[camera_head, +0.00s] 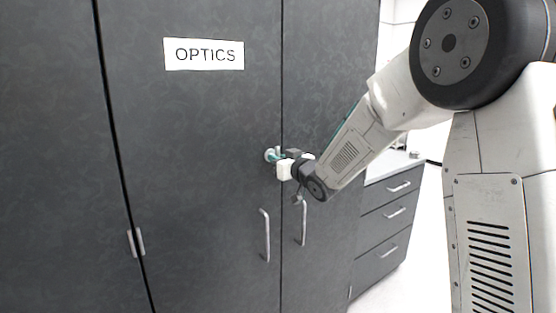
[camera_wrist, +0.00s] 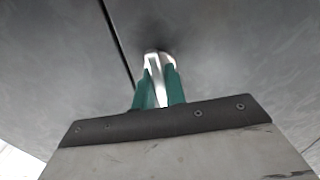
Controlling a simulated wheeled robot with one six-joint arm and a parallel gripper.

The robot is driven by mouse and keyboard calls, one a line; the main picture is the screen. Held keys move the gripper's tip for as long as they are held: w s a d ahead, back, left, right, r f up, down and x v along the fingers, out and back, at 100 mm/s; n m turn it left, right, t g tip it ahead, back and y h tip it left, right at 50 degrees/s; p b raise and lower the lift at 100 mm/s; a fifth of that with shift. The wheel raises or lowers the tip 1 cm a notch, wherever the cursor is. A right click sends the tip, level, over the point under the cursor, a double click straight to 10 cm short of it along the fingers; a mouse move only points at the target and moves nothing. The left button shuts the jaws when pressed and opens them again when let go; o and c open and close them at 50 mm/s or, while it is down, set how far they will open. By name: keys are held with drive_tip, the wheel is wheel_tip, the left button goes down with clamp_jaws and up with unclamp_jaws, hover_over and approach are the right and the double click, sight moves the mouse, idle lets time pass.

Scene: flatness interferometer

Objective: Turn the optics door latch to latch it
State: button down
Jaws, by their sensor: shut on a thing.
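The optics door (camera_head: 190,150) is a dark grey cabinet door with a white OPTICS label (camera_head: 204,54). Its latch (camera_head: 269,155) is a small pale knob near the door's right edge, partly hidden by my gripper. My gripper (camera_head: 278,155) reaches in from the right at the latch. In the wrist view the two green fingers of my gripper (camera_wrist: 160,85) are closed on the whitish latch (camera_wrist: 153,60), one on each side. The latch's round base shows against the dark door face. The exact angle of the latch is hard to tell.
Vertical bar handles (camera_head: 265,235) and (camera_head: 303,222) a second handle sit below the latch, either side of the door seam. A drawer unit (camera_head: 385,225) with a pale top stands at the right. Pale floor shows beside it.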

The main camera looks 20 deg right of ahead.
drive_tip(key=c, duration=1.5)
unclamp_jaws()
drive_tip(key=shift+o, duration=0.2)
drive_tip(key=shift+s, duration=0.1)
drive_tip(key=v, duration=0.7)
drive_tip(key=shift+s, duration=0.25)
drive_tip(key=shift+d, duration=0.1)
